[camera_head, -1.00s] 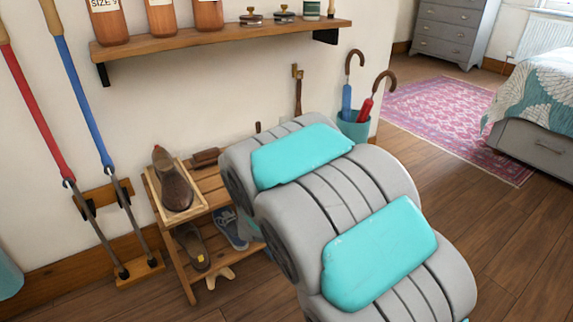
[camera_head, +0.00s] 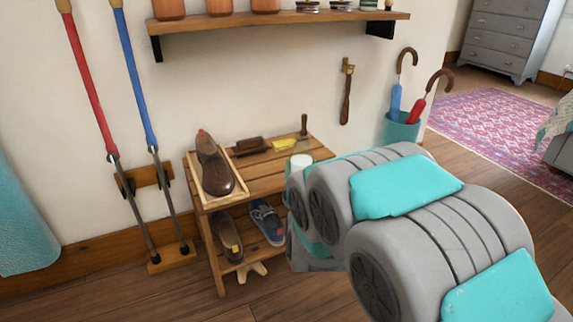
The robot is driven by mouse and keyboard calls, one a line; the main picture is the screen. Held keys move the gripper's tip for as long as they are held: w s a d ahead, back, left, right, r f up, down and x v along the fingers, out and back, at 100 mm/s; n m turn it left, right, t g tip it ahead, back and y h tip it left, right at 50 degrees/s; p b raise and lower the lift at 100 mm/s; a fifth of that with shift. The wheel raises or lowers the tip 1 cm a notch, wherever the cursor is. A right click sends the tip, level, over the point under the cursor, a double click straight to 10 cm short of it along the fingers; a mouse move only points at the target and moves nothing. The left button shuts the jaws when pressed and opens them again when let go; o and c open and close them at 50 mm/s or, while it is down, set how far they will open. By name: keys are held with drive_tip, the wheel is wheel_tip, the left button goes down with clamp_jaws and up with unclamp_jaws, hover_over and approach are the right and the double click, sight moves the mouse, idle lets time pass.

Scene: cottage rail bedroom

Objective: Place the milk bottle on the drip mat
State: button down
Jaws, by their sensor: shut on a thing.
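A small pale, glassy thing with a white top (camera_head: 301,162) shows just above my arm, at the right part of the rack's top. I cannot tell whether it is the milk bottle, or whether it stands on the rack. No drip mat can be made out. My grey and teal arm fills the lower right and covers the rack's right end. My gripper's fingers are hidden behind the arm, so neither they nor anything in them shows.
The wooden shoe rack (camera_head: 265,186) holds a brown shoe (camera_head: 212,165) in a tray, brushes, a yellow item (camera_head: 284,145) and shoes below. A shelf (camera_head: 280,24) hangs above. Long-handled tools (camera_head: 138,75) lean left. An umbrella pot (camera_head: 401,130) stands right of the rack.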

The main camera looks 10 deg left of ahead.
drive_tip(key=shift+s+a+f, duration=0.15)
drive_tip(key=shift+a+f, duration=0.05)
drive_tip(key=shift+a, duration=0.6)
drive_tip(key=w+a+f, duration=0.1)
drive_tip(key=w+a, duration=0.2)
drive_tip(key=w, duration=1.2)
drive_tip(key=shift+w+a+f+y+b, duration=0.15)
drive_tip(key=shift+a+f+y+b, duration=0.05)
drive_tip(key=shift+y+b, duration=0.1)
drive_tip(key=shift+w+f, duration=0.1)
drive_tip(key=shift+f, duration=1.65)
drive_tip(key=shift+f, duration=0.15)
unclamp_jaws()
